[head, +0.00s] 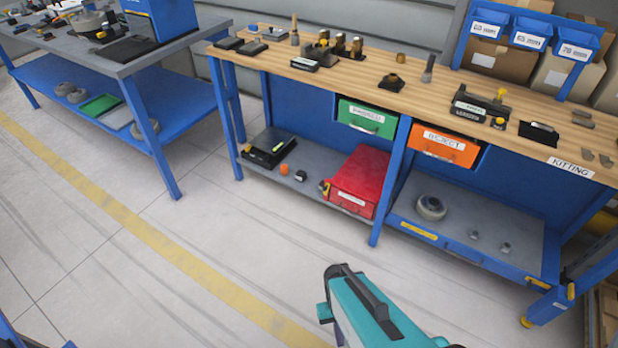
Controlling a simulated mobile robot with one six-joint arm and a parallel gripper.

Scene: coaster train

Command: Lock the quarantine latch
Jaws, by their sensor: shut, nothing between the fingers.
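A red box (359,180) with a white label stands on the lower shelf of the wooden-topped bench. The label is too small to read surely. A small yellow and dark piece (325,188), which looks like a latch, sits at the box's left side; I cannot tell its position. My gripper (337,271) is at the dark far end of my teal arm, low in the picture. It is shut and empty, over the floor in front of the bench and apart from the red box. Its fingertips are hard to make out.
A green drawer (367,118) and an orange drawer (444,146) marked REJECT hang under the bench top (420,85). A black tray (268,150) and an orange piece (284,169) share the box's shelf. A blue bench post (390,182) stands right of the box. The floor (200,235) is clear.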

